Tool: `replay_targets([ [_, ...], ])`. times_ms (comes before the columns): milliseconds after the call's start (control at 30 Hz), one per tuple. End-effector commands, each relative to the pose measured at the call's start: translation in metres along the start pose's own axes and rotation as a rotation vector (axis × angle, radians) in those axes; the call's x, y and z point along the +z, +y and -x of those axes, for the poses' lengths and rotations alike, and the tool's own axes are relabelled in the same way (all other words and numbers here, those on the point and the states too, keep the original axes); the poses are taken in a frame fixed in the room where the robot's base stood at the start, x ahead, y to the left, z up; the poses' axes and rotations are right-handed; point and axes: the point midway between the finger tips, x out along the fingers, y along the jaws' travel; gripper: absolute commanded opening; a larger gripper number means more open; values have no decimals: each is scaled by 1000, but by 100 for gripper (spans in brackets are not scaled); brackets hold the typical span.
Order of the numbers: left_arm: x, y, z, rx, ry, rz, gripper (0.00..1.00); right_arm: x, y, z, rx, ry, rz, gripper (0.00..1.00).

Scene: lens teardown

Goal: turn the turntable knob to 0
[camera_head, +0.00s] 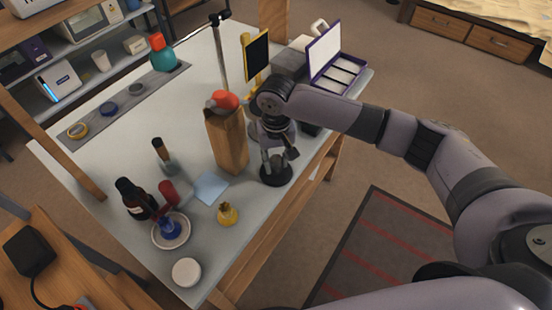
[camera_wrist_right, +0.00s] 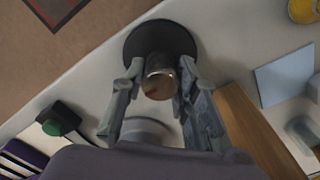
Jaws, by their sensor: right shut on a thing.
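The turntable is a black round base (camera_head: 276,176) near the table's right edge. It also shows in the right wrist view as a dark disc (camera_wrist_right: 185,37). A shiny metal cylinder, which looks like its knob (camera_wrist_right: 159,84), stands on it. My right gripper (camera_head: 274,160) points down over the base. In the wrist view, its two fingers (camera_wrist_right: 159,88) are on either side of the knob and shut on it. No scale marks or number can be read, so the knob's setting cannot be told. My left gripper is not in view.
A blue sheet (camera_head: 211,188), a yellow item (camera_head: 227,215) and a white disc (camera_head: 186,272) lie nearer. An open purple case (camera_head: 335,58) is behind.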

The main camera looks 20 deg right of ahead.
Motion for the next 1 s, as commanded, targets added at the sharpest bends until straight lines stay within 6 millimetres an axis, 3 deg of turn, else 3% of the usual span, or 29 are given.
replay_targets([
  [367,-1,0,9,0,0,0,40,0,0,3,1,-1,37,0],
  [567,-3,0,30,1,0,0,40,0,1,5,2,-3,144,0],
  [1000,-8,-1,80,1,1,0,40,0,0,5,0,-3,543,0],
])
